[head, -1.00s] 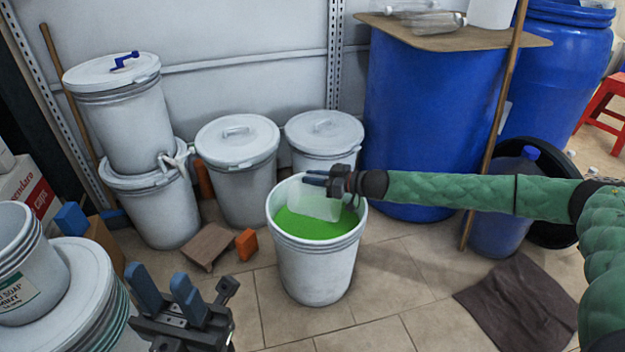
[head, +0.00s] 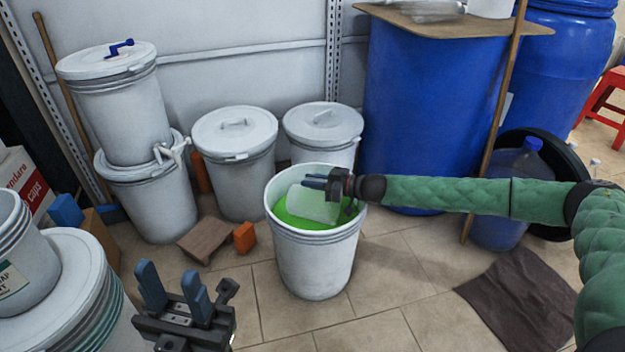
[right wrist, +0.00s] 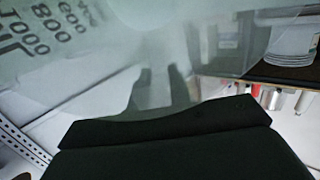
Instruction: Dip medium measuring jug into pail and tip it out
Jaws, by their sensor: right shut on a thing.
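The pail (head: 315,262) is an open white bucket on the tiled floor, holding bright green liquid (head: 292,216). The medium measuring jug (head: 313,203) is translucent and sits tilted inside the pail's mouth, its lower part at the liquid. My right gripper (head: 318,182) reaches in from the right over the pail's rim and is shut on the jug. In the right wrist view the jug's clear wall with printed graduations (right wrist: 60,30) fills the upper part. My left gripper (head: 172,290) is at the lower left, apart from the pail, its two blue fingers spread and empty.
Lidded white buckets (head: 235,165) stand behind the pail, with stacked ones at the left. A large blue drum (head: 425,120) stands at the back right. A wooden block (head: 205,240) and an orange block (head: 244,237) lie left of the pail. A dark cloth (head: 520,305) lies right.

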